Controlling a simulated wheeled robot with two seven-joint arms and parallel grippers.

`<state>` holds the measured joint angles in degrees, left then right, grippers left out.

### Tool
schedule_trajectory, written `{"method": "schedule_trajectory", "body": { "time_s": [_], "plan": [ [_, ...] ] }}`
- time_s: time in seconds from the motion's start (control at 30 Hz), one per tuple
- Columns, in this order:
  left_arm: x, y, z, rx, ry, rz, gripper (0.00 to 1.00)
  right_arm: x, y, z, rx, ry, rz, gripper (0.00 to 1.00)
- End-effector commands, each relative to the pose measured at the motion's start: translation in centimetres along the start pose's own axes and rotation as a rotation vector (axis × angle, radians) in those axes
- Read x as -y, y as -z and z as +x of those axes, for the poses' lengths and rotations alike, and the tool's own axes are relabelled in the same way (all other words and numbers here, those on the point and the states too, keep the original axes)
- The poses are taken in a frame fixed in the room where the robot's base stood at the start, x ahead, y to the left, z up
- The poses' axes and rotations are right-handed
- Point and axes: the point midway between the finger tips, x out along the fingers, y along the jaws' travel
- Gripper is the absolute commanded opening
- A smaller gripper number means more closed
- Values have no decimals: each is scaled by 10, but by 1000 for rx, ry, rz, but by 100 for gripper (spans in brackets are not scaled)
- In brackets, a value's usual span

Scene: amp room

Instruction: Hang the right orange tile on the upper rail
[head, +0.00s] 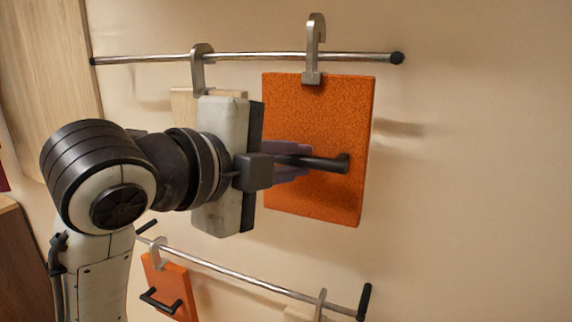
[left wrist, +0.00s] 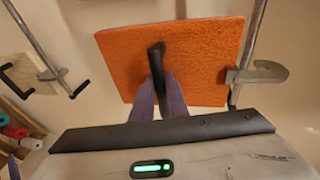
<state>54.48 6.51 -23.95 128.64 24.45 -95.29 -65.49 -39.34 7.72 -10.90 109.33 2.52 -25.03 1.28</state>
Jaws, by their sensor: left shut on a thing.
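The right orange tile (head: 318,125) hangs from my left gripper (head: 292,163), whose purple fingers are shut on its black bar handle (head: 335,162). The tile is close to upright, slightly tilted, with its metal hook (head: 316,50) pointing up. In the head view the hook crosses in front of the upper rail (head: 255,56), its curved top above it. In the left wrist view the tile (left wrist: 200,55) faces me, and its hook (left wrist: 260,73) reaches past the rail (left wrist: 253,35). I cannot tell whether the hook touches the rail. My right gripper is out of view.
A pale wooden tile (head: 182,103) hangs left on the upper rail, mostly behind my gripper. The lower rail (head: 250,282) holds another orange tile (head: 168,284) and a pale one (head: 300,313). The upper rail is bare near its right end cap (head: 397,58).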

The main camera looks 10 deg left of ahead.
Motion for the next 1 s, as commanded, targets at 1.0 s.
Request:
{"method": "schedule_trajectory", "body": {
  "time_s": [1.0],
  "plan": [
    [-19,-7,32,0,5,0,0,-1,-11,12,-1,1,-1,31]
  ]
}}
